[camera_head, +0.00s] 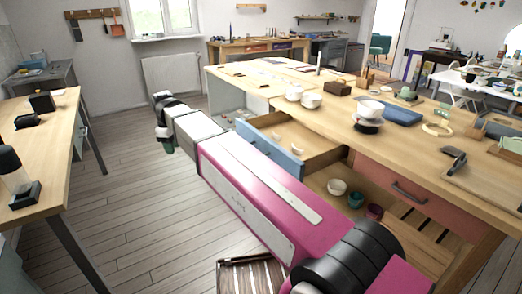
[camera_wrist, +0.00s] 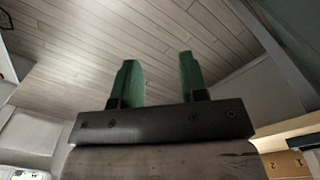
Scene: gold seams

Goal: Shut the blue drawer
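The blue drawer (camera_head: 270,149) sticks out from the left part of the long wooden workbench (camera_head: 340,98). It is pulled open, and a small light object lies in it. Part of its front is hidden behind my pink and grey arm. My gripper (camera_head: 164,148) is out over the floor, left of the drawer and apart from it. In the wrist view my gripper (camera_wrist: 160,85) shows two green fingers spread apart with nothing between them. The drawer cannot be made out in the wrist view.
A red drawer (camera_head: 407,191) with a dark handle is shut in the same bench. Bowls and cups (camera_head: 337,187) stand on the open shelf below. A side table (camera_head: 47,150) stands at the left. Wooden floor (camera_head: 120,200) between is mostly clear.

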